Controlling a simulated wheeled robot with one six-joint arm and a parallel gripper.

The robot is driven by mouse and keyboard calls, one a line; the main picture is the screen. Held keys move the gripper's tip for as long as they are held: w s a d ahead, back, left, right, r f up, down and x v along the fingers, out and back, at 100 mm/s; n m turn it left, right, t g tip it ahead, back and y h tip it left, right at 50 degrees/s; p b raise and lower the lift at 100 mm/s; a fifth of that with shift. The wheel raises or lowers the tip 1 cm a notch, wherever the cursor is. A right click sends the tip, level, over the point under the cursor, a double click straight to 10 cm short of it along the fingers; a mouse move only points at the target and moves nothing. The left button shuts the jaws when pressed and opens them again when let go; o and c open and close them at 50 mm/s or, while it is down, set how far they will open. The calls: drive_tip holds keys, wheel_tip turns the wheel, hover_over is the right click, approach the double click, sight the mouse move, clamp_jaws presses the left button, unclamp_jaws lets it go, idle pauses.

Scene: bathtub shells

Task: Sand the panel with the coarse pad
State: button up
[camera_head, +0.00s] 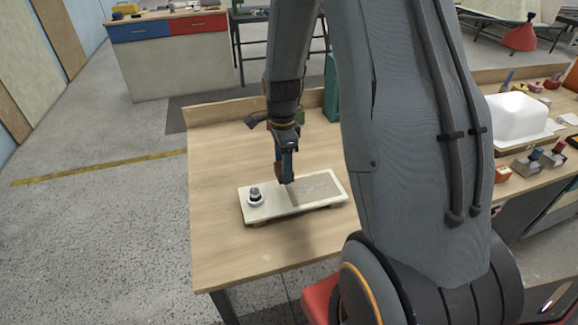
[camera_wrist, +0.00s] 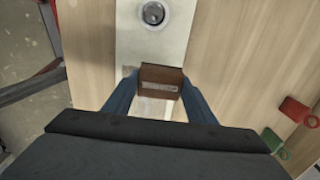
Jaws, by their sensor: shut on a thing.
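The panel (camera_head: 275,206) is a pale flat board lying on the wooden table, with a grey-brown patch (camera_head: 318,187) on its right part. A round metal fitting (camera_head: 255,196) sits on its left end; it also shows in the wrist view (camera_wrist: 153,13). My gripper (camera_head: 286,178) points down over the middle of the panel. Its blue fingers are shut on a brown block-shaped pad (camera_wrist: 162,74), seen between them in the wrist view. The pad is at or just above the panel; I cannot tell whether it touches. Its underside is hidden.
The wooden table (camera_head: 225,250) is bare in front and to the left of the panel. A red piece (camera_wrist: 297,108) and a green piece (camera_wrist: 274,141) lie beside the panel in the wrist view. A white tub shell (camera_head: 516,117) stands on the bench at the right.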

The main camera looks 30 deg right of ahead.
drive_tip(key=shift+r+p, duration=0.75)
drive_tip(key=shift+r, duration=0.6)
